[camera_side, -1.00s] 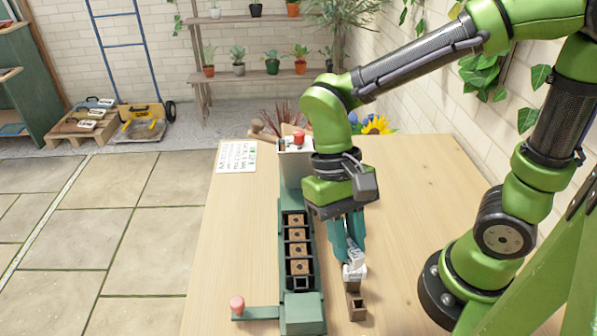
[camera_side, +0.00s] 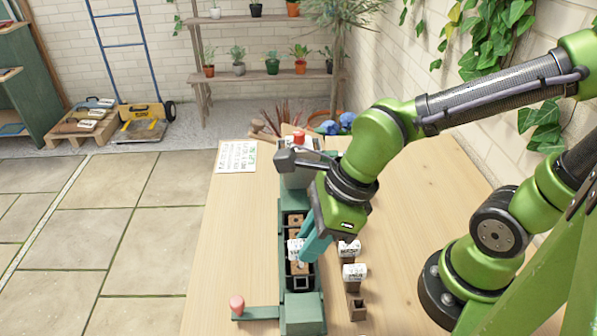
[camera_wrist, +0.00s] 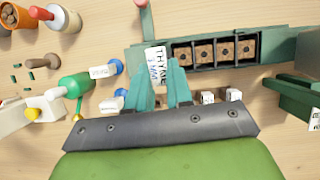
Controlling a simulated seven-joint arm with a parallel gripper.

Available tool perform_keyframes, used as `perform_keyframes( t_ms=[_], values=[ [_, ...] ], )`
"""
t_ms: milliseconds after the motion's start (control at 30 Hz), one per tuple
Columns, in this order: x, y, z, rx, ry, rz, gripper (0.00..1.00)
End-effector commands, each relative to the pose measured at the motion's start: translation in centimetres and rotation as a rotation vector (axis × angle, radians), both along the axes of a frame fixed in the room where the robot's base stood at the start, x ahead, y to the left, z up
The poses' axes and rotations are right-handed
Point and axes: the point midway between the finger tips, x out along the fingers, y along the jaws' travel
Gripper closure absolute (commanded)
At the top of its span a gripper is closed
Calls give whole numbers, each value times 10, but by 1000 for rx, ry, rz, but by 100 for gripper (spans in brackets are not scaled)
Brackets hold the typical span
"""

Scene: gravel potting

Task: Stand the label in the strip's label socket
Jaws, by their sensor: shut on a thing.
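My gripper (camera_wrist: 163,88) is shut on a white label (camera_wrist: 155,60) with dark lettering that reads like THYME. In the side view the label (camera_side: 295,247) shows at the fingertips (camera_side: 303,252), in front of the strip's cells. The green strip (camera_side: 303,312) runs away from the camera, with brown blocks in its dark cells. A small dark square opening (camera_side: 301,284), which looks like the label socket, lies at the near end of the row. The label appears above the strip and apart from this opening. In the wrist view the label hides the row's left end.
Other white labels (camera_side: 354,271) stand in small wooden holders (camera_side: 356,308) right of the strip. A lever with a pink knob (camera_side: 237,303) sticks out left.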

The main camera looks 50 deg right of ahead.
Motion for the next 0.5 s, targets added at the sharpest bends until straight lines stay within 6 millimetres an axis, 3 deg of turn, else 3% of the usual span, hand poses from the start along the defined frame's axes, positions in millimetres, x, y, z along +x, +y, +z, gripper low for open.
perform_keyframes(
  t_ms=[167,500],
  values=[
    [1,0,-3,0,0,-43,100],
    [0,0,-29,1,6,-45,100]
  ],
)
